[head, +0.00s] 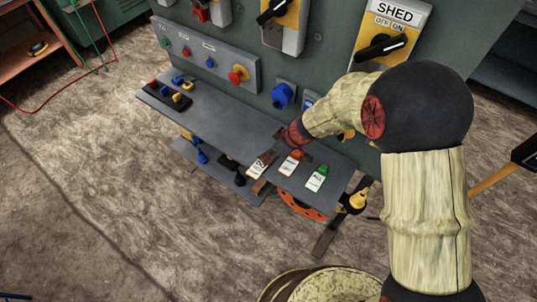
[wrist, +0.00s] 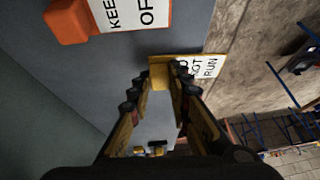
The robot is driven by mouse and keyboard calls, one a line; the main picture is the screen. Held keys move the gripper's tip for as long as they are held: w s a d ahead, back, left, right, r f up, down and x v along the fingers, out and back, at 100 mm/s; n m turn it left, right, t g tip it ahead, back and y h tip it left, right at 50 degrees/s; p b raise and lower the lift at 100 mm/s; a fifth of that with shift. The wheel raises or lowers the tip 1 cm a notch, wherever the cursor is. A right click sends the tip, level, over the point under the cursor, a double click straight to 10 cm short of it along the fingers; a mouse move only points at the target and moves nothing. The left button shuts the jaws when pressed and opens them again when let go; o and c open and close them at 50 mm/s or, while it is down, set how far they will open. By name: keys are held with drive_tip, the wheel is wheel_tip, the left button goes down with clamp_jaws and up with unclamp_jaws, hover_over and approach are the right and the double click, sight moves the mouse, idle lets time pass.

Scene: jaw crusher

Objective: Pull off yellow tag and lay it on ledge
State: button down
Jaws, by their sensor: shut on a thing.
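My gripper (wrist: 163,85) is shut on the yellow tag (wrist: 159,76) in the wrist view. The tag has a yellow body and a white label reading "NOT RUN", its first word partly hidden by a finger. It is at the front edge of the grey ledge (wrist: 188,28), its label end reaching past the edge in that view. I cannot tell whether it touches the ledge. In the head view the tag (head: 259,167) shows at the ledge (head: 225,133) front, with my gripper (head: 272,153) above it, dark and small.
An orange-red tag (head: 290,164) and a green tag (head: 317,178) lie on the ledge just right. Small padlocks (head: 170,93) sit in a dark tray at its left end. The ledge middle is clear. The panel with switches and buttons (head: 237,75) rises behind.

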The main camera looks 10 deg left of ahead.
drive_tip(key=c, duration=1.6)
unclamp_jaws()
drive_tip(key=v, duration=1.2)
drive_tip(key=shift+d, duration=0.1)
drive_tip(key=shift+f, duration=0.1)
